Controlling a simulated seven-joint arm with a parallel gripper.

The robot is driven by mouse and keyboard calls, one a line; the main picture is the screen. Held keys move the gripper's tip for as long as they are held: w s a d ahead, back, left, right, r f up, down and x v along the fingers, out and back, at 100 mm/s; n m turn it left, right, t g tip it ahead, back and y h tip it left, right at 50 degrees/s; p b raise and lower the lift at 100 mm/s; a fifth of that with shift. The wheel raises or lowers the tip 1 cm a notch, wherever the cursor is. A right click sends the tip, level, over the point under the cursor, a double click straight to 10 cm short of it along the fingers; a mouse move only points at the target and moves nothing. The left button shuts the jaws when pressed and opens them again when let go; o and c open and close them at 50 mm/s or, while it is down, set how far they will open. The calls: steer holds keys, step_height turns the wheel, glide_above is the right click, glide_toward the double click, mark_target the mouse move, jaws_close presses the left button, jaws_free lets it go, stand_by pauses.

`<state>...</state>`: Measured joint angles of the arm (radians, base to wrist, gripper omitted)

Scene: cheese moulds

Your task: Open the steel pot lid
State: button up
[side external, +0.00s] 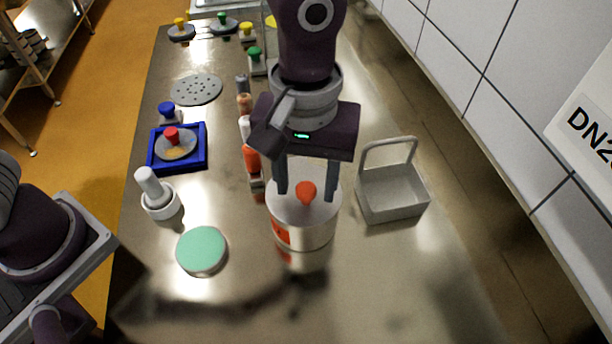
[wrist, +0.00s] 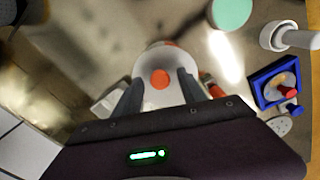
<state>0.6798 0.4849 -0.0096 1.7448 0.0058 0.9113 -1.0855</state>
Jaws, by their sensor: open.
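The steel pot (side external: 305,232) stands on the steel table with its lid (side external: 288,207) on top. An orange-red knob (side external: 306,191) rises from the middle of the lid. My gripper (side external: 306,196) is open above the lid, with one finger on each side of the knob and gaps between. In the wrist view the knob (wrist: 160,79) sits between the two fingertips, slightly beyond them. I cannot tell whether the fingertips touch the lid.
A grey handled basket (side external: 392,193) stands close on the pot's right. A row of bottles (side external: 250,158) is behind left. A green disc (side external: 201,250), a white mortar with pestle (side external: 158,196) and a blue tray (side external: 199,160) lie left. The table's front is clear.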

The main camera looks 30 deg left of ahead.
jaws_close()
stand_by(1.4)
